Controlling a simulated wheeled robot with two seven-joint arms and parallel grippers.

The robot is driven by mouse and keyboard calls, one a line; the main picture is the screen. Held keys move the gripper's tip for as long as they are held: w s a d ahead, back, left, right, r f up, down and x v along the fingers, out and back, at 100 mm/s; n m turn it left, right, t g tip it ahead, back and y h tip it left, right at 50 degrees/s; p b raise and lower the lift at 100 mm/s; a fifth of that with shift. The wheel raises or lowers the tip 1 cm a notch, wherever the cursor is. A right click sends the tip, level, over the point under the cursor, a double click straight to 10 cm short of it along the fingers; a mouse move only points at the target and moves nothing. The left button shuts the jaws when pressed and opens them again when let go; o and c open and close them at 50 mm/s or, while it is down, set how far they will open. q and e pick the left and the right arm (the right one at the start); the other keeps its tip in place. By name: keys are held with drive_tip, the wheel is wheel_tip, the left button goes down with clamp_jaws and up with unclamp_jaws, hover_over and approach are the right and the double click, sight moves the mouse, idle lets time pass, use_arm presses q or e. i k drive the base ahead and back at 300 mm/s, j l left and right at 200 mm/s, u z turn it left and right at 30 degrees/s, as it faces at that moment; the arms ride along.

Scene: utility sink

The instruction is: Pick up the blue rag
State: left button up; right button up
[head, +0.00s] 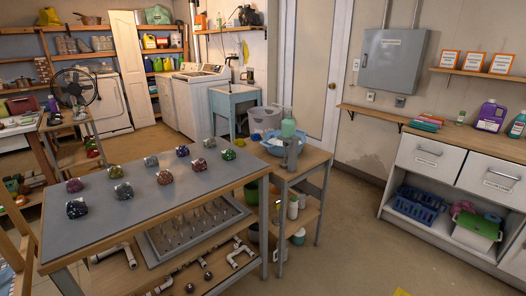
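I cannot clearly pick out a blue rag in the head view. A light blue basin (288,147) with bottles by it sits on the small side table; any cloth in it is too small to tell. A stack of folded teal and red items (427,123), possibly cloths, lies on the right counter. The utility sink (233,107) is light blue and stands at the back beside the washing machines. Neither of my grippers is in view.
A grey-topped workbench (140,215) with several colourful lumps fills the left foreground. White drawers (460,165) with crates below stand at right. A metal electrical box (394,60) hangs on the wall. The floor (345,235) between workbench and drawers is mostly clear.

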sight(255, 137)
drive_tip(key=i+j, duration=0.75)
drive_tip(key=i+z, duration=0.05)
drive_tip(key=i, duration=0.05)
